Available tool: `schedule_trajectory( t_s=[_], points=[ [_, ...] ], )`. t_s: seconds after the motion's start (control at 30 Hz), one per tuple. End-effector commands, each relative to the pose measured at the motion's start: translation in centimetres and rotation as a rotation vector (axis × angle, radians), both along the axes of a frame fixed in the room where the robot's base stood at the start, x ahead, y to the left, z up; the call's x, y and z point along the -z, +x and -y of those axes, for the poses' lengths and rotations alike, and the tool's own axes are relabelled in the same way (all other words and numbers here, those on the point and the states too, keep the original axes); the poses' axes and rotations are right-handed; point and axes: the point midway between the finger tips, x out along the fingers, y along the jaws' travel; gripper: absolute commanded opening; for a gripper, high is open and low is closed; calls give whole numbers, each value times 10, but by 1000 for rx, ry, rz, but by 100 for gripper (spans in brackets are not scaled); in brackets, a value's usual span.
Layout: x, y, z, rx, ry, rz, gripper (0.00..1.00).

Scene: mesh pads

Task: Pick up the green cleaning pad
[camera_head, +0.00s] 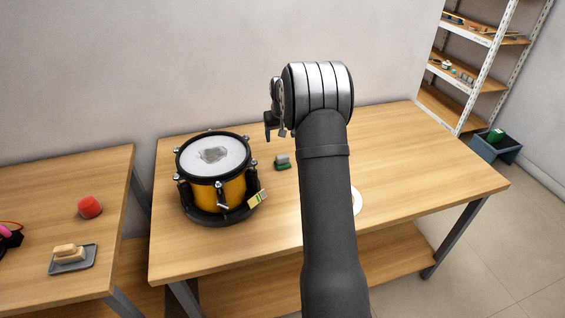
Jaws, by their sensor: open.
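A small block with a green lower part and a grey top, seemingly the green cleaning pad (283,165), lies on the wooden table to the right of the drum. My gripper (275,132) is above and slightly left of it in the picture, apart from it. The gripper is open, with nothing visible between its fingers. My arm rises from the bottom of the view and hides part of the table. A yellowish-green piece (257,199) leans against the drum's lower right side.
A yellow drum (207,192) with a white head stands on the wooden table (410,170). A shelf (480,50) and a bin (508,153) stand right. The table's right half looks mostly clear.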

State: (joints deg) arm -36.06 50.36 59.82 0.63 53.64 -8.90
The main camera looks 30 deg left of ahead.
Motion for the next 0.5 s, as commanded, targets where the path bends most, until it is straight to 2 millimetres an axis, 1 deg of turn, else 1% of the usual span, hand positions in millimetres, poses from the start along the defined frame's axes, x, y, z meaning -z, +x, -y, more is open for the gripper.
schedule_trajectory(
  t_s=[0.03,0.2,0.3,0.4,0.5],
  points=[
    [-11,5,-2,-7,-24,-27,71],
    [-44,8,0,-27,-111,-132,71],
    [-59,6,2,-36,-146,-178,71],
    [-69,5,4,-41,-168,-205,71],
    [-69,4,5,-43,-179,-219,71]
  ],
)
